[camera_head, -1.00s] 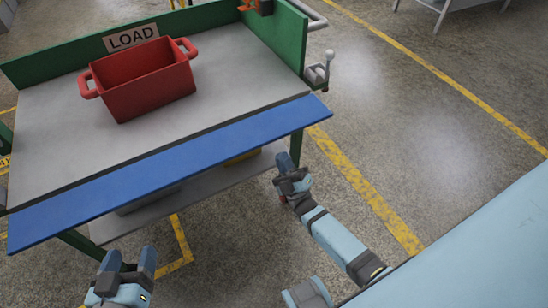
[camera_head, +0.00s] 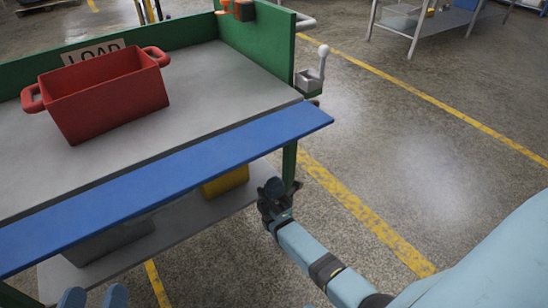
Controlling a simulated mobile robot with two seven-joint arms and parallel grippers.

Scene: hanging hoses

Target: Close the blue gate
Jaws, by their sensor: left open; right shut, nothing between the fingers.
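The blue gate (camera_head: 160,184) is a long flat panel along the near edge of the green-walled work table (camera_head: 215,82). It lies folded outward, roughly level, and reaches past the table's right corner. My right gripper (camera_head: 271,188) is shut and empty, below the gate's right part and apart from it as far as I can tell.
A red bin (camera_head: 108,97) stands on the table by the LOAD sign (camera_head: 93,51). A grey lever (camera_head: 318,68) is fixed at the table's right side. A lower shelf (camera_head: 205,208) holds a yellow container (camera_head: 226,182).

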